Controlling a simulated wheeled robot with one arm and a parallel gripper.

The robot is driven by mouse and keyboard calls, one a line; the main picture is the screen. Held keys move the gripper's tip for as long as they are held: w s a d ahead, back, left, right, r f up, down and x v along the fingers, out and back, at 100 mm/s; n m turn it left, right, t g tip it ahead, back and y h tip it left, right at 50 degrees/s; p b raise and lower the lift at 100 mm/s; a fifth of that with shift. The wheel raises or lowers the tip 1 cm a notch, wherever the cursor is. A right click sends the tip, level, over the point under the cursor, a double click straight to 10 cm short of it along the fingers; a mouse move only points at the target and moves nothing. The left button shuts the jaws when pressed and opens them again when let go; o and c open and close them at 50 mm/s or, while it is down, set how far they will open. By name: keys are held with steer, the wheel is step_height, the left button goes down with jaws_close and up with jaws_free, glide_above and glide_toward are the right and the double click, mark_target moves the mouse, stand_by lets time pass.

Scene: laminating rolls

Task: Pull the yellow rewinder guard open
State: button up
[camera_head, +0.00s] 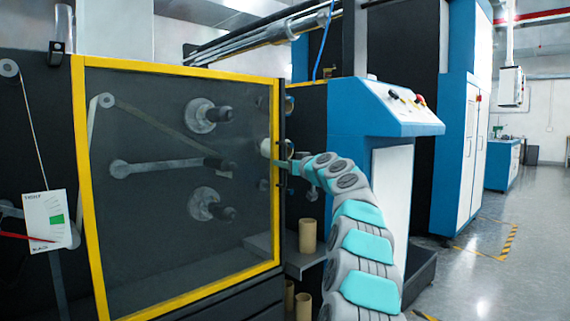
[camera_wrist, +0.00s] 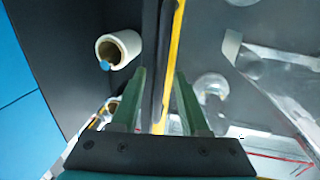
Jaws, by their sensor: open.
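The yellow rewinder guard (camera_head: 88,180) is a see-through panel in a yellow frame on the left side of the head view. It appears closed over the rewinder shafts. A dark vertical bar (camera_head: 282,112) runs along its right edge. My gripper (camera_head: 287,166) is at this edge, around mid-height. In the wrist view my gripper (camera_wrist: 160,74) is open, with one green finger on each side of the dark bar (camera_wrist: 151,50) and the guard's yellow edge (camera_wrist: 172,50). I see gaps beside the fingers; whether either finger touches is unclear.
A blue machine cabinet with a control panel (camera_head: 392,105) stands right of the guard, close behind my arm. Cardboard cores (camera_head: 307,235) stand on a low shelf below my gripper. A pale roll (camera_wrist: 118,48) sits left of the fingers. Open floor (camera_head: 480,285) lies at right.

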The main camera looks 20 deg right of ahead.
steer(key=shift+c, duration=0.3)
jaws_close()
stand_by(1.0)
